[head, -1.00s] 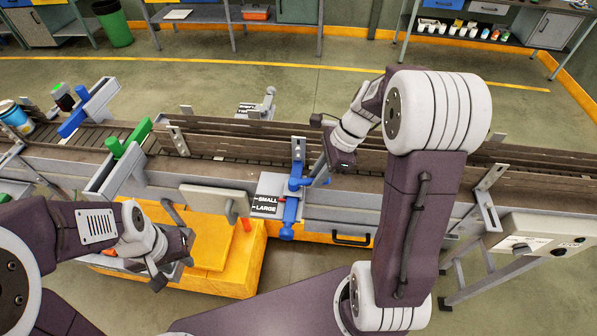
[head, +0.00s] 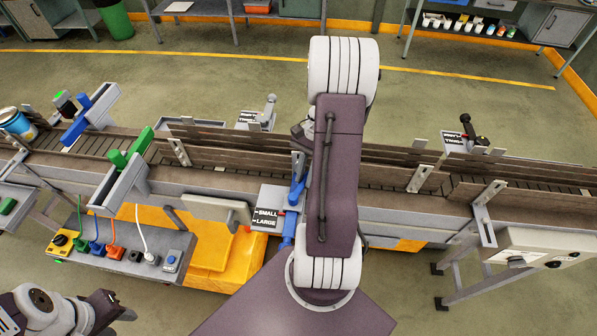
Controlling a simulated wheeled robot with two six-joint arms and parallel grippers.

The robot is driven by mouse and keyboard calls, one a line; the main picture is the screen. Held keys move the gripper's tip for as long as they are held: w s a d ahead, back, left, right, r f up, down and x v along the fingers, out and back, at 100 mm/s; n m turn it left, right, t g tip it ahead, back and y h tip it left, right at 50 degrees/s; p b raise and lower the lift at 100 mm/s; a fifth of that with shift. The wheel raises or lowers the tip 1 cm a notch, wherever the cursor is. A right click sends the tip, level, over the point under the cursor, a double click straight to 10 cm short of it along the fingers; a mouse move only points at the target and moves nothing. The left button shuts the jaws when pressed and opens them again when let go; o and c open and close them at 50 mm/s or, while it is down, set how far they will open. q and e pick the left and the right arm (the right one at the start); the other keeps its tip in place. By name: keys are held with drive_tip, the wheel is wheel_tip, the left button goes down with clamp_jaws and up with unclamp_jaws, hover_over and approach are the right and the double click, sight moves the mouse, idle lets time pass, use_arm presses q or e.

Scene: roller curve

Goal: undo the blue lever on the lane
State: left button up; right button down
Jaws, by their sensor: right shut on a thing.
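The blue lever (head: 297,190) is on the lane's near side, beside a plate marked SMALL and LARGE (head: 265,217). My right arm covers much of it, and a lower blue part (head: 288,228) shows near the plate's right edge. My right gripper is at the lever, shut on it, its fingers mostly hidden behind my arm; part of my right wrist (head: 300,130) shows just above. My left gripper (head: 112,306) is at the lower left, away from the lane; its finger opening is unclear.
A green lever (head: 130,155) stands left on the lane, with another blue lever (head: 75,130) farther left. A box with coloured cables (head: 120,255) sits in front. A control box (head: 545,250) stands at right. A black-handled lever (head: 470,130) is behind the lane.

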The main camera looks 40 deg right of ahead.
drive_tip(key=shift+w+a+n+g+p, duration=0.15)
drive_tip(key=shift+w+n+g+p, duration=0.2)
drive_tip(key=shift+n, duration=0.35)
drive_tip(key=shift+w+a+n+g+p, duration=0.2)
drive_tip(key=shift+w+n, duration=0.25)
drive_tip(key=shift+n, duration=0.25)
drive_tip(key=shift+h, duration=0.3)
drive_tip(key=c, duration=1.3)
unclamp_jaws()
drive_tip(key=shift+w+d+r, duration=0.1)
drive_tip(key=shift+d+r, duration=0.05)
drive_tip(key=b+v, duration=0.2)
drive_tip(key=v, duration=0.6)
drive_tip(key=shift+d+r+b, duration=0.1)
drive_tip(key=shift+r+b, duration=0.25)
